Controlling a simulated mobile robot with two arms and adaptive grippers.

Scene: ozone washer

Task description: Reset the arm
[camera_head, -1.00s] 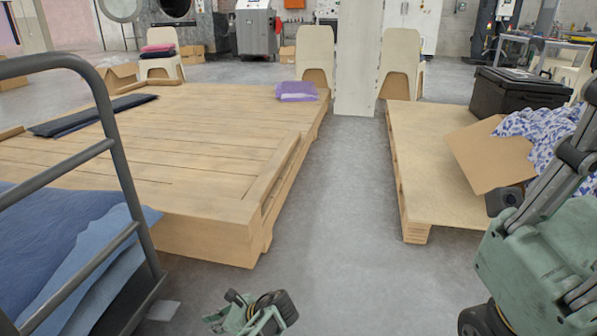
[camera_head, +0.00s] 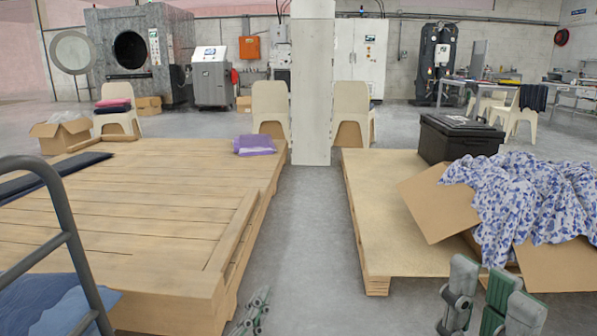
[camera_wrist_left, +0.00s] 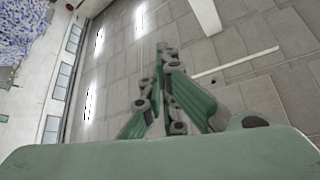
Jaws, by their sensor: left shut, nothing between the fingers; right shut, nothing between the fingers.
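My left gripper (camera_head: 254,312) is low at the bottom of the head view, over the grey floor between the two wooden platforms. It is shut and empty. Its green fingers come together in the left wrist view (camera_wrist_left: 163,60), with nothing between them. My right gripper (camera_head: 482,302) is at the bottom right of the head view, in front of the cardboard box. It is shut and empty, and its lower part is cut off by the frame edge.
A slatted wooden platform (camera_head: 130,215) is at left, a lower platform (camera_head: 385,225) at right. The right one bears a black case (camera_head: 455,140) and a cardboard box (camera_head: 435,210) with blue-white patterned cloth (camera_head: 530,200). A metal rail (camera_head: 75,245) stands near left. The aisle floor (camera_head: 300,230) is clear.

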